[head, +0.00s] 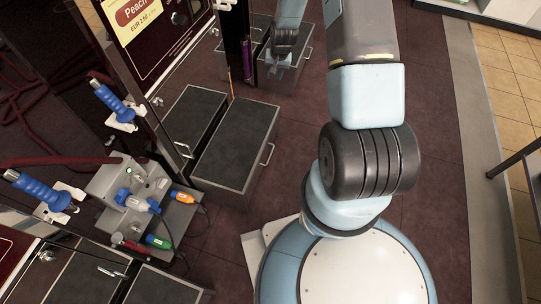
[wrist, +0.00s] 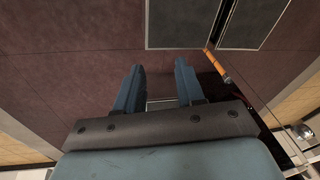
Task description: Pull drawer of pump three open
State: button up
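A grey drawer (head: 291,78) with a dark top sits low at the upper middle of the head view, with a metal bar handle on its right-hand front. No number shows, so I cannot tell whether it is pump three's. My gripper (head: 279,60) points down over this drawer. In the wrist view the two blue fingers of my gripper (wrist: 161,80) stand apart. A thin pale bar, seemingly a handle (wrist: 161,100), shows between them, with no grip on it visible. The body of the drawer is mostly hidden behind my gripper there.
Another drawer (head: 237,146) stands out from the pump marked Peach (head: 136,14). A grey box with coloured connectors (head: 131,185) and blue nozzles (head: 112,101) are at the left. An upright orange stick (head: 230,83) is near the drawers. Dark floor (head: 437,150) is clear at right.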

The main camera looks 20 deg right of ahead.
jog(key=s+f+m, duration=0.1)
jog(key=s+f, duration=0.1)
jog(key=f, duration=0.7)
jog(key=s+f, duration=0.2)
jog(key=f, duration=0.6)
jog(key=m+g, duration=0.1)
jog(key=m, duration=0.1)
send_near(270, 156)
jog(key=shift+y, duration=0.4)
jog(key=f, duration=0.5)
jog(key=a+f, duration=0.1)
jog(key=f, duration=0.2)
jog(key=shift+w, duration=0.1)
jog(key=shift+r, duration=0.1)
grip_shut()
